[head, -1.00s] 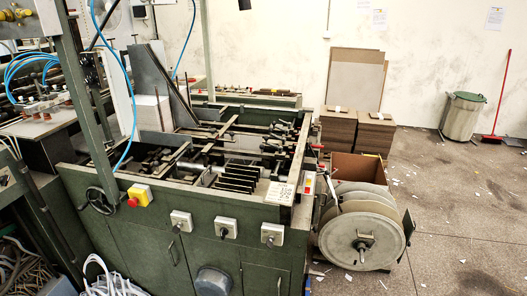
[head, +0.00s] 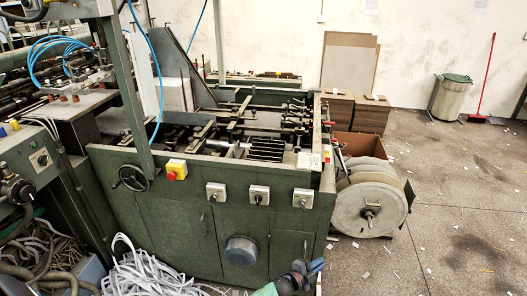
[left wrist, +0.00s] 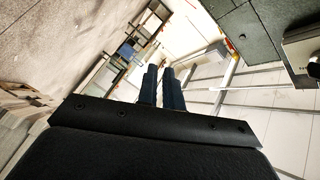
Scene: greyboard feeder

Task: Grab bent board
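No bent board can be clearly made out. Several dark upright plates or boards (head: 267,147) stand in a row in the green feeder machine (head: 165,215); whether one is bent is too small to tell. My left gripper (head: 309,267) is at the bottom of the head view, in front of the machine and well apart from those boards. In the left wrist view its two dark fingers (left wrist: 160,71) stand close together with a narrow gap and nothing between them. My right gripper is not in view.
Board stacks (head: 371,115) and leaning grey sheets (head: 349,62) stand behind the machine. A large reel (head: 368,209) is at its right side. White strips (head: 140,270) are heaped at front left. The floor at right is open, with scraps; a bin (head: 451,97) stands by the wall.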

